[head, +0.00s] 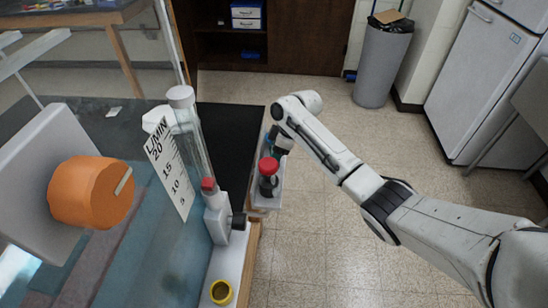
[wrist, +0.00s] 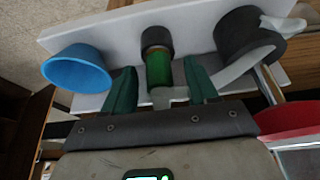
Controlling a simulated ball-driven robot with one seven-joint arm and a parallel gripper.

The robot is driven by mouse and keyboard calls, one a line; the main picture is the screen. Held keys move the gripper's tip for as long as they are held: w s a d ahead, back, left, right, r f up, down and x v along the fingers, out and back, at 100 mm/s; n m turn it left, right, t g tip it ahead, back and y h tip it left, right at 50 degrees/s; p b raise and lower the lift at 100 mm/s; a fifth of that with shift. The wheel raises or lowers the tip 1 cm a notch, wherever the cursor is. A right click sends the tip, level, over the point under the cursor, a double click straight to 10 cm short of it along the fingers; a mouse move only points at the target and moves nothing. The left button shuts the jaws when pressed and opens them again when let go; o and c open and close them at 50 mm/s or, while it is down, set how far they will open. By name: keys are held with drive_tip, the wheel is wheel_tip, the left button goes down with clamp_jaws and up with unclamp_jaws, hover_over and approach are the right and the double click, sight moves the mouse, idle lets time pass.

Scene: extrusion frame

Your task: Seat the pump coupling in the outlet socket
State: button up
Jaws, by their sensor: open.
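A green cylinder with a dark collar (wrist: 158,68), which looks like the pump coupling, stands at the white rack in the wrist view. My gripper (wrist: 158,66) is open, with its dark green fingers on either side of the cylinder and gaps visible beside it. In the head view my gripper (head: 275,143) is at the rack's far end, and the coupling cannot be made out there. A yellow ring-shaped socket (head: 221,291) sits on the white base at the bottom of the head view. I cannot tell whether it is the outlet socket.
The white rack (head: 264,199) carries a red-topped dark piece (head: 268,178). A blue cup (wrist: 77,68) and a dark grey ring (wrist: 236,32) flank the coupling. The flow meter's scale plate (head: 170,168) and an orange knob (head: 90,192) stand left. Open floor lies right of the rack.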

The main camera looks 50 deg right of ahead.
clamp_jaws()
idle(0.5)
drive_tip(key=shift+r, duration=0.5)
wheel_tip(320, 180, up, 2)
drive_tip(key=shift+r, duration=0.1)
drive_tip(key=s+a+r+p, duration=0.1)
drive_tip(key=s+a+r, duration=0.1)
drive_tip(key=s+r, duration=0.3)
drive_tip(key=s+a+r+p, duration=0.1)
drive_tip(key=s+a+r, duration=0.2)
drive_tip(key=s+r, duration=0.2)
drive_tip(key=s, duration=0.3)
drive_tip(key=shift+a, duration=0.25)
